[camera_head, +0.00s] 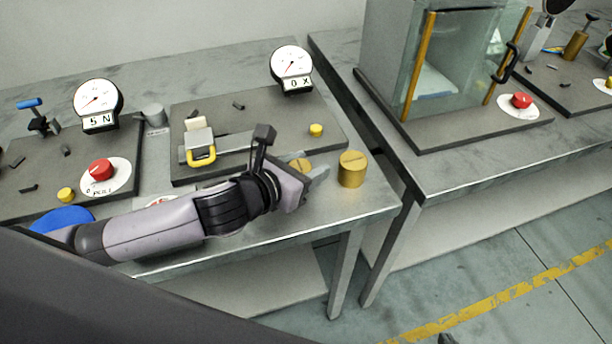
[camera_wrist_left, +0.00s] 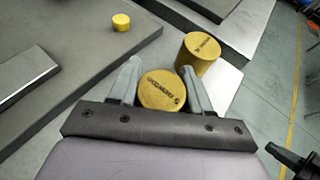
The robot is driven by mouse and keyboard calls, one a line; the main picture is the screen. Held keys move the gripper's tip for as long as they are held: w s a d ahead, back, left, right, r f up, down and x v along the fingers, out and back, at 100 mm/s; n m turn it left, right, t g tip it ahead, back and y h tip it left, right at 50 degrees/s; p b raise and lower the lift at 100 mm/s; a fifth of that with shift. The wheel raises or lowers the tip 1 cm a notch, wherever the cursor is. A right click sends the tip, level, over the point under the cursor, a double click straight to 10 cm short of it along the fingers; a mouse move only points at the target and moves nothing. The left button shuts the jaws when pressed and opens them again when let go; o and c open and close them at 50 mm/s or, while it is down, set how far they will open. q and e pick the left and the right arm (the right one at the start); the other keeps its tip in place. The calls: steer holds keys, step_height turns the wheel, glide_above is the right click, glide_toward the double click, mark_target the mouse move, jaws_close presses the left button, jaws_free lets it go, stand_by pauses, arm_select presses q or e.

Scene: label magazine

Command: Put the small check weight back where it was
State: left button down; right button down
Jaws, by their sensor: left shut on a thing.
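My left gripper (camera_head: 312,177) reaches in over the front right corner of the near table and is shut on a small brass weight (camera_wrist_left: 162,90). In the head view only part of the held weight (camera_head: 300,165) shows behind the gripper. In the left wrist view it sits between the two fingers, its marked top facing the camera. A second, taller brass weight (camera_head: 351,169) stands upright near the table's corner, just beyond the fingertips. It also shows in the wrist view (camera_wrist_left: 198,53). A dark part that may be my right gripper (camera_wrist_left: 295,160) shows at the wrist view's lower right; its jaws are unclear.
A dark panel with a "0 X" dial (camera_head: 291,66), a yellow-handled slide (camera_head: 201,153) and a yellow knob (camera_head: 315,130) lies behind the gripper. A "5 N" dial (camera_head: 98,100) and red button (camera_head: 101,169) are left. A glass case (camera_head: 450,65) stands on the right table.

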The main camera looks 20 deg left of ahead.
arm_select(q)
steer(key=shift+f, duration=1.35)
steer(key=shift+f, duration=0.25)
steer(key=shift+s+f, duration=0.1)
steer(key=shift+f, duration=0.2)
steer(key=shift+c, duration=2.4)
jaws_free()
steer(key=shift+s+f, duration=0.1)
steer(key=shift+a+f, duration=0.1)
steer(key=shift+f, duration=0.05)
steer(key=shift+s, duration=0.1)
steer(key=shift+r, duration=0.35)
steer(key=v, duration=1.1)
steer(key=shift+s+a+r, duration=0.1)
steer(key=shift+s+r, duration=0.05)
steer(key=shift+r, duration=0.4)
